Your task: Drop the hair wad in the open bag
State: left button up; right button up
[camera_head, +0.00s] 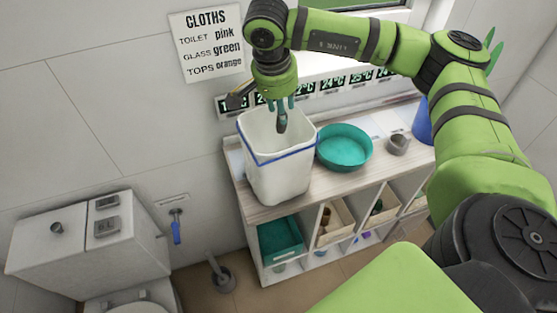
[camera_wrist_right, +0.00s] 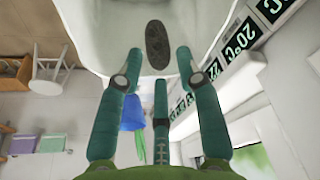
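The open bag (camera_head: 280,178) is a white, upright liner-like container with a blue band around its rim, standing on the wooden shelf top. My right gripper (camera_head: 280,103) points down over its mouth. The hair wad (camera_head: 282,124) is a dark elongated lump just below the fingertips, over the bag's opening. In the right wrist view, the wad (camera_wrist_right: 158,45) shows against the bag's white inside (camera_wrist_right: 105,25). The teal fingers (camera_wrist_right: 159,62) are spread, with a gap on each side of the wad. Whether the third finger touches it I cannot tell. My left gripper is not in view.
A teal basin (camera_head: 344,148) stands right of the bag, then a grey cup (camera_head: 398,144) and a blue cone (camera_head: 422,122). Temperature cards (camera_head: 330,86) line the wall behind. The shelf unit (camera_head: 308,215) holds bins below. A toilet (camera_head: 80,245) is at left.

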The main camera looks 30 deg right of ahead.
jog(key=shift+r, duration=0.3)
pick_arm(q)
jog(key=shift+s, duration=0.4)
pick_arm(e)
jog(key=v, duration=1.1)
jog(key=shift+r, duration=0.2)
jog(key=shift+a, duration=0.1)
